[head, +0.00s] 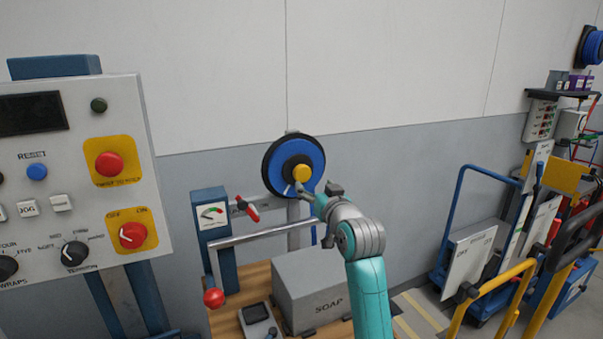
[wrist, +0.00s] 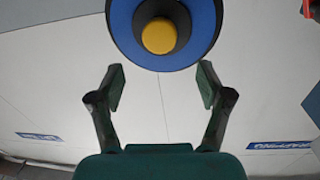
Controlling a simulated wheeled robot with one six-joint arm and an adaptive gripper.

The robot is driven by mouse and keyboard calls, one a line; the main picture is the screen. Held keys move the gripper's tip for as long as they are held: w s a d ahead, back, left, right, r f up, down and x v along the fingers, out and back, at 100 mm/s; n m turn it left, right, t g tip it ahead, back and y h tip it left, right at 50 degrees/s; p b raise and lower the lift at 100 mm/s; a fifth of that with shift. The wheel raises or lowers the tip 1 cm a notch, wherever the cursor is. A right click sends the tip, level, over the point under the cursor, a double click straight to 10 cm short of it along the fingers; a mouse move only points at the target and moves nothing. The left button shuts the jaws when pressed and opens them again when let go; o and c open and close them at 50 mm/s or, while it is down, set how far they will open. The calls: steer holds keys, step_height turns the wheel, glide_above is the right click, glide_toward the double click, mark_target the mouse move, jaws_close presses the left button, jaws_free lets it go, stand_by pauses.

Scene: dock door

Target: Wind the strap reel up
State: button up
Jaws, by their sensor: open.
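The strap reel (head: 281,160) is a blue disc with a black rim, a dark hub and a yellow knob (head: 301,173), mounted on the wall beyond the bench. In the wrist view the reel (wrist: 203,20) fills the top middle, with the yellow knob (wrist: 158,36) near its centre. My gripper (head: 318,193) is just right of and below the knob in the head view. In the wrist view my gripper (wrist: 160,85) is open and empty, its two fingers apart, with the reel beyond the fingertips. Whether a finger touches the reel cannot be told.
A grey SOAP box (head: 318,285) and a scale (head: 258,320) stand on the bench under my arm. A gauge post (head: 211,225) with a rail and red knob is left of the reel. A control panel (head: 75,180) stands far left, carts (head: 480,250) at right.

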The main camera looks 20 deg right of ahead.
mark_target(303, 174)
steer(key=w, duration=0.6)
steer(key=w+d, duration=0.1)
steer(key=w, duration=0.3)
jaws_close()
